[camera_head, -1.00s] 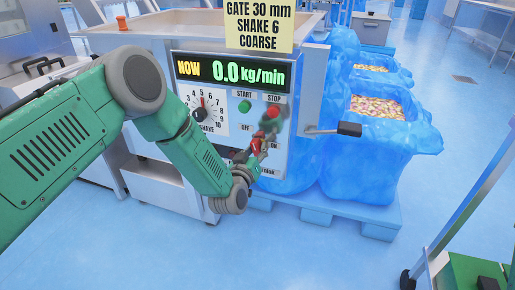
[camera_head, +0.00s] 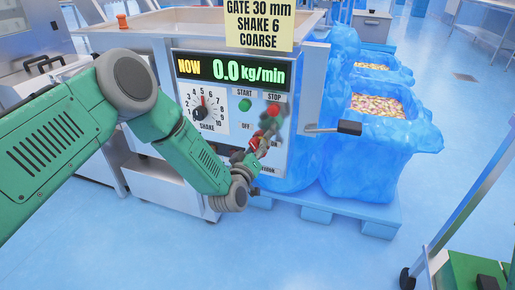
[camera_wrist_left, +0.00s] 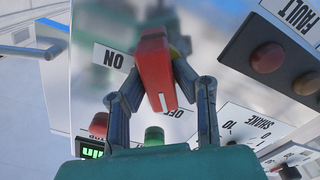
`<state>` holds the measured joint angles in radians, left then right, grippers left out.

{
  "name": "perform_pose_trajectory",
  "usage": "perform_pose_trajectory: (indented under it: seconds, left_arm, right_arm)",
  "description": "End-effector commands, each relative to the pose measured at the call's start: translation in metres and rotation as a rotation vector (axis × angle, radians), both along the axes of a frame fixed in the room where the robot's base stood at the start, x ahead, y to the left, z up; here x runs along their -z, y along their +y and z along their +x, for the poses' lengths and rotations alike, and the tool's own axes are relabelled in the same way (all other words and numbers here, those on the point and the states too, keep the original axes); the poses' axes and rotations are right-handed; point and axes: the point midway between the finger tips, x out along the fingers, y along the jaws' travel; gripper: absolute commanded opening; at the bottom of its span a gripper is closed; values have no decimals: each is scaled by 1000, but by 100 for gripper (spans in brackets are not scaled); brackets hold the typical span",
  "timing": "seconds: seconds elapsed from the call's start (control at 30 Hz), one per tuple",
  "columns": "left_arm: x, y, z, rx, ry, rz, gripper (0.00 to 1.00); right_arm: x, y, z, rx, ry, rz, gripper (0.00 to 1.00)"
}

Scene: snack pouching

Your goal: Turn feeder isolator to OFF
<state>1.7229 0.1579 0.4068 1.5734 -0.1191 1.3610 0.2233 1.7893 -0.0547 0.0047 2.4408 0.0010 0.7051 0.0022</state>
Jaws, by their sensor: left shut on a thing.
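The feeder isolator is a red handle (camera_head: 254,143) on the lower part of the grey control panel (camera_head: 183,88). In the left wrist view the red handle (camera_wrist_left: 154,70) has a white line at its tip, which points close to the OFF label (camera_wrist_left: 172,112). The ON label (camera_wrist_left: 112,57) is off to the left there. My left gripper (camera_head: 262,140) is at the panel, shut on the handle, with one finger on each side of it. The gripper partly hides the handle in the head view. My right gripper is out of view.
A lever with a black grip (camera_head: 349,128) sticks out right of the panel. The green START button (camera_head: 245,105) and red STOP button (camera_head: 273,109) sit above the gripper. The SHAKE dial (camera_head: 200,113) is to the left. Blue-lined snack bins (camera_head: 400,135) stand at right.

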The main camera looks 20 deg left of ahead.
Motion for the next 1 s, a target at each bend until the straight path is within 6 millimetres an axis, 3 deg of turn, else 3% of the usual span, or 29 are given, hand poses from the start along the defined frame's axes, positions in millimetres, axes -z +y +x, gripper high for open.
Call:
perform_pose_trajectory:
  seconds: [0.07,0.1,0.17,0.57,1.0]
  left_arm:
    - [3,1,-1,-2,6,-2,0]
    - [3,1,-1,-2,6,-1,27]
    - [3,1,-1,-2,6,-1,43]
    - [1,1,-6,0,4,0,43]
    - [3,4,-91,-1,7,0,43]
  right_arm:
    - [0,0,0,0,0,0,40]
    - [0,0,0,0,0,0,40]
    - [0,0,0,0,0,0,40]
    - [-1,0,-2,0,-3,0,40]
    - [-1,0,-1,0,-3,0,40]
